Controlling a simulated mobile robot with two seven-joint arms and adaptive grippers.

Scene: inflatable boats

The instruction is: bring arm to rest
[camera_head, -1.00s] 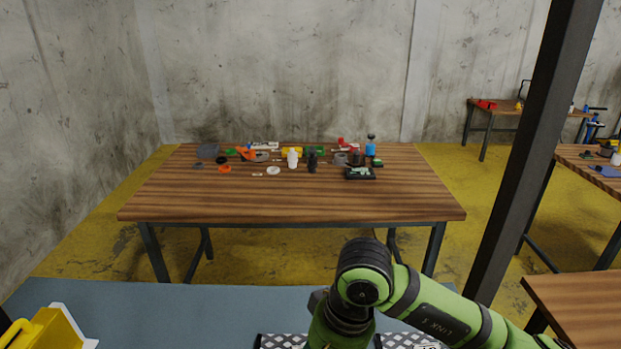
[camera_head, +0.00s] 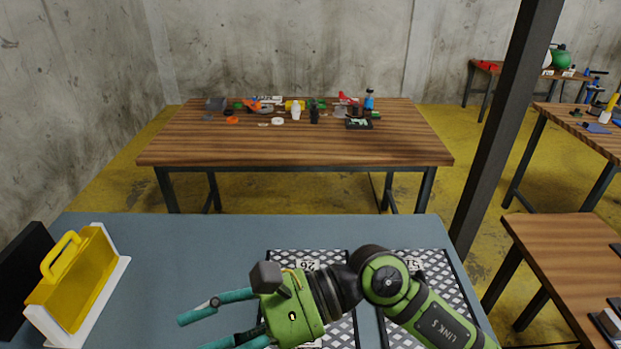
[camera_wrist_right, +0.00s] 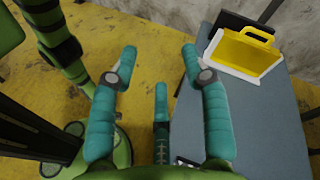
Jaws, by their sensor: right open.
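My right arm (camera_head: 430,318) comes in from the lower right of the head view, over the near blue-grey table (camera_head: 180,240). Its right gripper (camera_head: 212,330) points left, with teal fingers spread apart and nothing between them. In the right wrist view the teal fingers of this gripper (camera_wrist_right: 160,105) are also apart and empty, with yellow floor behind them. My left gripper does not show in the head view.
A yellow case (camera_head: 78,285) in a white holder stands at the near table's left, also seen in the wrist view (camera_wrist_right: 245,52). Black mesh trays (camera_head: 290,258) lie under my right arm. A wooden table (camera_head: 300,148) with several small items stands behind. A dark post (camera_head: 500,130) rises at right.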

